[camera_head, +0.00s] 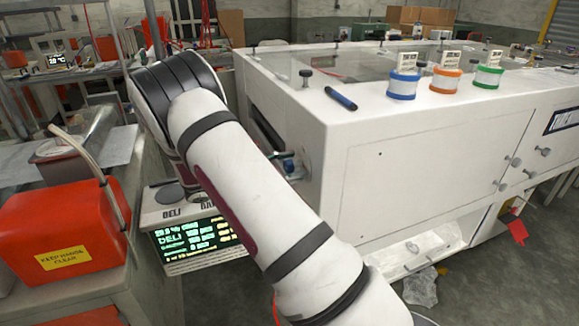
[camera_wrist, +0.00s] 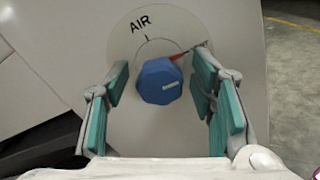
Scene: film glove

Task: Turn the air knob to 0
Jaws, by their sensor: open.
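The air knob (camera_wrist: 159,81) is blue and faceted, with a pale mark on its face. It sits on a round grey dial plate under the printed word AIR, with a tick mark above it and a red pointer toward the upper right. My gripper (camera_wrist: 162,98) is open in the wrist view, its teal-padded fingers on the left and right of the knob with gaps on both sides. In the head view the knob (camera_head: 289,166) shows small on the white machine's left end, partly hidden near my gripper and arm.
The white machine (camera_head: 430,170) carries a blue marker (camera_head: 341,98) and several coloured rolls on top. A scale with a lit green display (camera_head: 195,238) stands beside my arm. A red container (camera_head: 65,235) is at the left. A clear plastic bag (camera_head: 420,288) lies on the floor.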

